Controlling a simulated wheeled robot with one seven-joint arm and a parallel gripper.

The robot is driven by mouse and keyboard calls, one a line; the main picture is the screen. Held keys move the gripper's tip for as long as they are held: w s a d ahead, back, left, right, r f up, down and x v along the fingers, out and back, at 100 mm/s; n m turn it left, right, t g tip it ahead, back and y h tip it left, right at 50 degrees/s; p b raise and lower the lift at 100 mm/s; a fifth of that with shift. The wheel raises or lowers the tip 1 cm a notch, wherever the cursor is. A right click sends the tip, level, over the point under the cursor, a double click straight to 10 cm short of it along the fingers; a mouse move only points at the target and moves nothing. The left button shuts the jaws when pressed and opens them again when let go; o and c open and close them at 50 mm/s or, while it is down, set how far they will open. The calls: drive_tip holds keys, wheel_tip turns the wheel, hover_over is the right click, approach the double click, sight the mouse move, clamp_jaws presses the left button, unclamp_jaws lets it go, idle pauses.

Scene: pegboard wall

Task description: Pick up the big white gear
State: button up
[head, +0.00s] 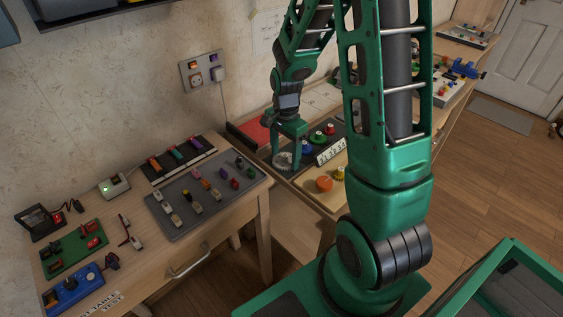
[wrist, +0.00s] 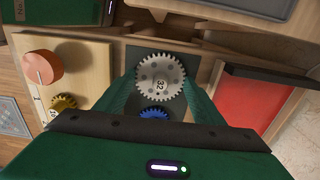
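The big white gear (wrist: 160,77), a toothed disc marked 32, lies on a dark grey board (wrist: 145,52). In the head view the white gear (head: 283,161) shows low between the fingers of my gripper (head: 289,153). In the wrist view my gripper (wrist: 160,84) has its two green fingers spread, one on each side of the gear and close to its rim. I cannot tell whether they touch it. A blue gear (wrist: 154,113) beside it is partly hidden by the gripper body.
Green (head: 318,137) and red (head: 330,129) gears stand farther along the board. An orange round piece (head: 324,184) and a yellow gear (head: 339,173) sit on wood nearby. A red panel (wrist: 256,95) lies on the other side. The left table holds a grey tray (head: 182,232) of small parts.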

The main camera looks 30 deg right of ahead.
drive_tip(key=c, duration=0.6)
